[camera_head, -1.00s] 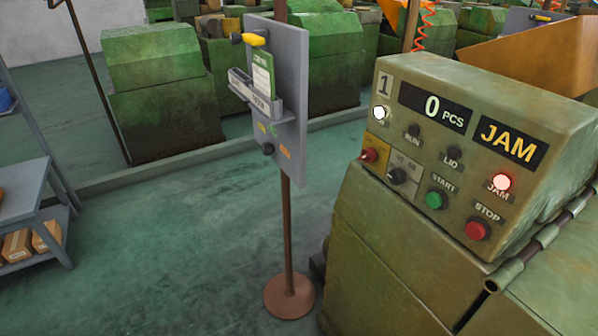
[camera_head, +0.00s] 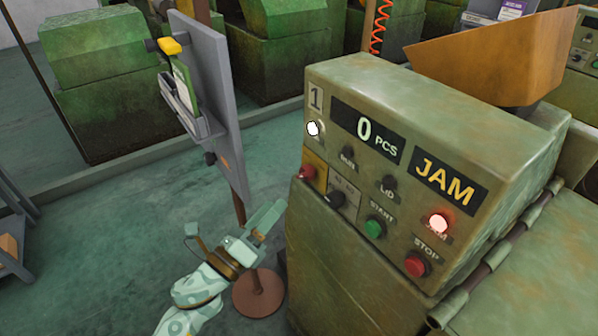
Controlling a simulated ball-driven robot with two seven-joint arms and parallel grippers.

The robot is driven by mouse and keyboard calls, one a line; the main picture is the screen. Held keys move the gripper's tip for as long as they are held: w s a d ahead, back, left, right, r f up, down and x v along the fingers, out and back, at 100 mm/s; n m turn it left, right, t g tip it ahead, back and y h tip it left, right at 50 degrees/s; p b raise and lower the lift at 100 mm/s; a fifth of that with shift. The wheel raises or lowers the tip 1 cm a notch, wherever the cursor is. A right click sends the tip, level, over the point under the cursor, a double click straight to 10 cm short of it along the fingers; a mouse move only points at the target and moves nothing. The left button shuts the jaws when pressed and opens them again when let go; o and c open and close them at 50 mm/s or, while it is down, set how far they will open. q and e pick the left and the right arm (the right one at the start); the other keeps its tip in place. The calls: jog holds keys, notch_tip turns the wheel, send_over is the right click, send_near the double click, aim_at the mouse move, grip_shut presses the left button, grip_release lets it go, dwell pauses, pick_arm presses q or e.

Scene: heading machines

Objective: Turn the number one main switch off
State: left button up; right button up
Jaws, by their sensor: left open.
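The number one machine's control box (camera_head: 400,200) stands right of centre, with a "1" plate (camera_head: 316,98) at its upper left. The main switch appears to be the red knob (camera_head: 308,172) on a yellow plate at the panel's left edge; its exact angle is too small to tell. A white lamp (camera_head: 313,129) above it is lit. My left gripper (camera_head: 268,217) is open and empty, below and to the left of the red knob, apart from it. My right gripper is not in view.
A black selector knob (camera_head: 336,200), green START button (camera_head: 374,229) and red STOP button (camera_head: 417,265) share the panel. The JAM lamp (camera_head: 438,224) glows red. A grey board (camera_head: 215,100) on a post stands left of the machine. An orange-brown hopper (camera_head: 500,60) is behind.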

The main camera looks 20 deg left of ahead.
aim_at(299, 177)
pick_arm(q)
jog(key=p+x, duration=0.1)
jog(key=x, duration=0.9)
jog(key=shift+w, duration=0.2)
jog(key=c, duration=1)
